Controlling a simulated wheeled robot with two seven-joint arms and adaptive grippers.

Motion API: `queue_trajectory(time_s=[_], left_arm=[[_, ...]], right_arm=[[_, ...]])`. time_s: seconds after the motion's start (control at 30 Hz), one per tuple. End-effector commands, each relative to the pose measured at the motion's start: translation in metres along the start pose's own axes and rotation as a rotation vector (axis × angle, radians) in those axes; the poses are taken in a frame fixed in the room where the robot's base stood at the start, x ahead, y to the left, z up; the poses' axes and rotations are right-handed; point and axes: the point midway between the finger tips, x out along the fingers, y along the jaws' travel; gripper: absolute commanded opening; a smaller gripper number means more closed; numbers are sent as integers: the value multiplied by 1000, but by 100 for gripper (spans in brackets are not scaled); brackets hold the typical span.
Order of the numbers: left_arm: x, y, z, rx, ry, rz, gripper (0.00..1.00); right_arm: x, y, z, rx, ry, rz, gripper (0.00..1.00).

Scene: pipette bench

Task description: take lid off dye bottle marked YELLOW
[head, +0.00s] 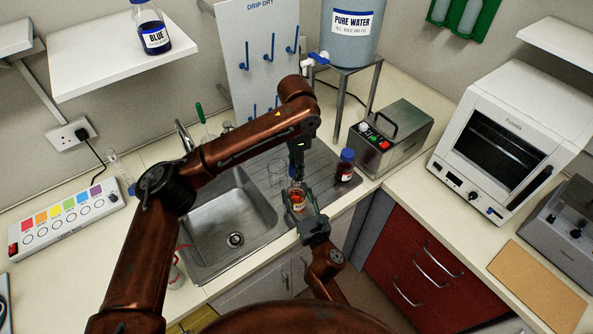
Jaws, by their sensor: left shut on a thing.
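A small bottle (299,206) with orange contents and a pale label is at the front of the steel draining board. Its label is too small to read with certainty. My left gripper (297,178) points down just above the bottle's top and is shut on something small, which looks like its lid. The gripper hides most of that lid, and I cannot tell whether it still touches the bottle neck. My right gripper (305,218) comes from below, its fingers on both sides of the bottle, and appears shut on its body.
The sink (235,215) lies left. A metal box (392,138) and a PURE WATER tank (352,32) stand behind. The BLUE bottle (152,30) is on a shelf.

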Motion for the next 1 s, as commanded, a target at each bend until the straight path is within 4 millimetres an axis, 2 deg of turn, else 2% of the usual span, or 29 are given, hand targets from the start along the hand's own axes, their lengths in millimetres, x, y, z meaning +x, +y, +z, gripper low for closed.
queue_trajectory(time_s=[0.1, 0.13, 0.4, 0.77, 0.87, 1.0], left_arm=[[0, 0, 0, 0, 0, 0, 3], [0, 0, 0, 0, 0, 0, 3], [0, 0, 0, 0, 0, 0, 3], [0, 0, 0, 0, 0, 0, 3], [0, 0, 0, 0, 0, 0, 3], [0, 0, 0, 0, 0, 0, 3]], right_arm=[[0, 0, -1, 0, 1, 0, 0], [0, 0, -1, 0, 1, 0, 47], [0, 0, 0, 0, 0, 0, 65], [-6, 0, -1, -1, 1, 0, 65], [-19, -1, -2, -1, 2, 0, 65], [-48, -1, -2, -1, 4, -1, 65]])
